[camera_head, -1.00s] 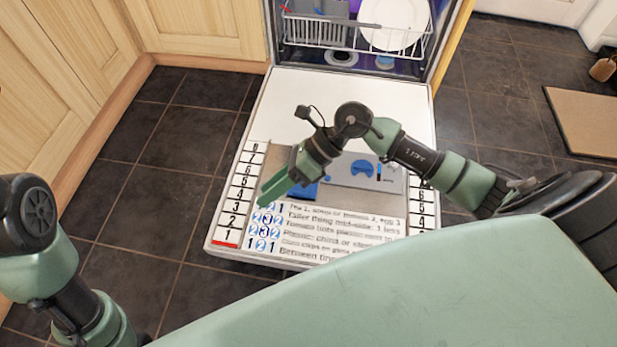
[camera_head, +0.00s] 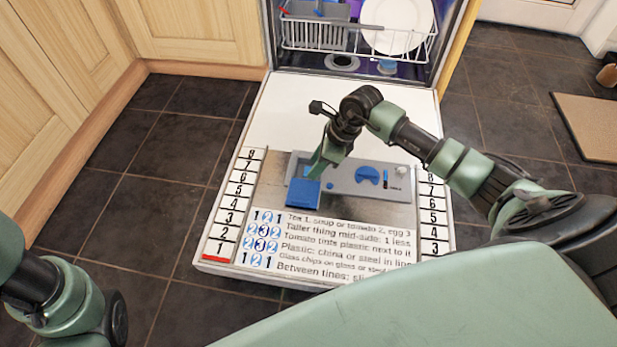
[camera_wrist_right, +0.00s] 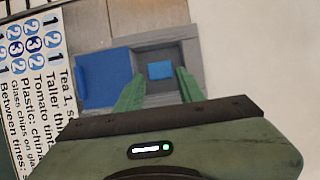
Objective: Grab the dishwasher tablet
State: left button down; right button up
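The dishwasher tablet (camera_wrist_right: 160,70) is a small blue block lying in the square grey recess of the detergent dispenser (camera_wrist_right: 197,55). The dispenser also shows on the open dishwasher door in the head view (camera_head: 345,184), with its blue lid (camera_head: 303,192) swung open beside the recess. My right gripper (camera_wrist_right: 157,82) is open, its two green fingers on either side of the tablet in the picture. Whether they touch it I cannot tell.
The open dishwasher door (camera_head: 320,112) lies flat, with a printed text panel (camera_head: 330,240) and numbered strips at its sides. The rack (camera_head: 318,35) with a white plate (camera_head: 397,25) is behind it. Wooden cupboards (camera_head: 190,30) stand at left.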

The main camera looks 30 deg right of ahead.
jog(key=b+x, duration=0.1)
jog(key=x, duration=0.1)
jog(key=shift+f, duration=0.25)
jog(key=shift+w+a+r, duration=0.1)
jog(key=shift+c, duration=0.4)
grip_shut()
